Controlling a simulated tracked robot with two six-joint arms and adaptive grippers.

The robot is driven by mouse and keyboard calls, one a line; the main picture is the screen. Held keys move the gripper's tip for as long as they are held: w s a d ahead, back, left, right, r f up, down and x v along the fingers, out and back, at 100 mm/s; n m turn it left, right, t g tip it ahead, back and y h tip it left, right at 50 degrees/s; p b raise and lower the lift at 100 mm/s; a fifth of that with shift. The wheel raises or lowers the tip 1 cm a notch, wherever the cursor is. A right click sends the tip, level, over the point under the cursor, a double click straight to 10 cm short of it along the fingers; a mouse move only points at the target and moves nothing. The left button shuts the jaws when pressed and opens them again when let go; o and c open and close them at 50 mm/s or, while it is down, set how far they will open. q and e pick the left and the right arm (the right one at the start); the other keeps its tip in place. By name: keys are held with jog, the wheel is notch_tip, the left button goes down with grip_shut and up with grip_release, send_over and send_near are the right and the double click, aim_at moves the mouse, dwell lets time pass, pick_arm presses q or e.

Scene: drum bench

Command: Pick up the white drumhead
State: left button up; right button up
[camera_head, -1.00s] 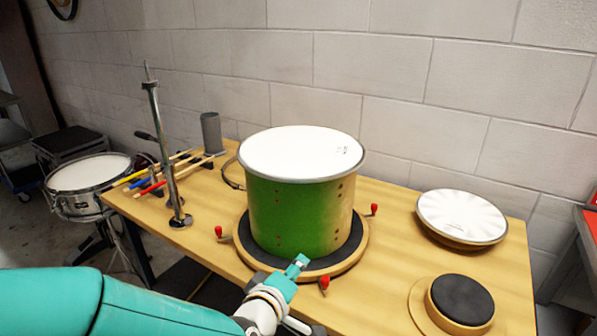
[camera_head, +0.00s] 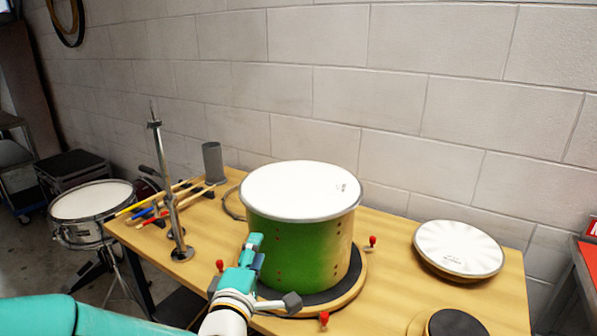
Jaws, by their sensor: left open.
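A white drumhead (camera_head: 301,191) lies on top of a green drum shell (camera_head: 300,252), covering its opening. A second white drumhead (camera_head: 458,247) with a faint radial sheen lies on a round wooden piece at the right of the bench. My left gripper (camera_head: 272,272) is open in front of the green shell, at its lower left side and below the rim of the drumhead on it. It holds nothing. Whether it touches the shell I cannot tell. My right gripper is not in view.
The shell stands on a round dark-topped base (camera_head: 352,288) with red-knobbed clamps. A metal stand (camera_head: 172,195), drumsticks (camera_head: 160,207) and a grey cup (camera_head: 213,163) are at the bench's left. A black pad (camera_head: 456,324) is at front right. A block wall stands behind.

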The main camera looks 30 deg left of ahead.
pick_arm(q)
jog(key=p, duration=0.2)
send_near(269, 217)
jog(key=x, duration=0.3)
jog(key=shift+w+a+r, duration=0.1)
jog(key=shift+w+a, duration=0.15)
jog(key=shift+w, duration=0.35)
jog(key=p+x, duration=0.2)
jog(key=x, duration=0.1)
jog(key=shift+w+a, duration=0.1)
jog(key=shift+w, duration=0.15)
jog(key=shift+w+a, duration=0.1)
jog(key=shift+w, duration=0.25)
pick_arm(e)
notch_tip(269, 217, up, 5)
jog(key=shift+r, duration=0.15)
pick_arm(q)
grip_shut()
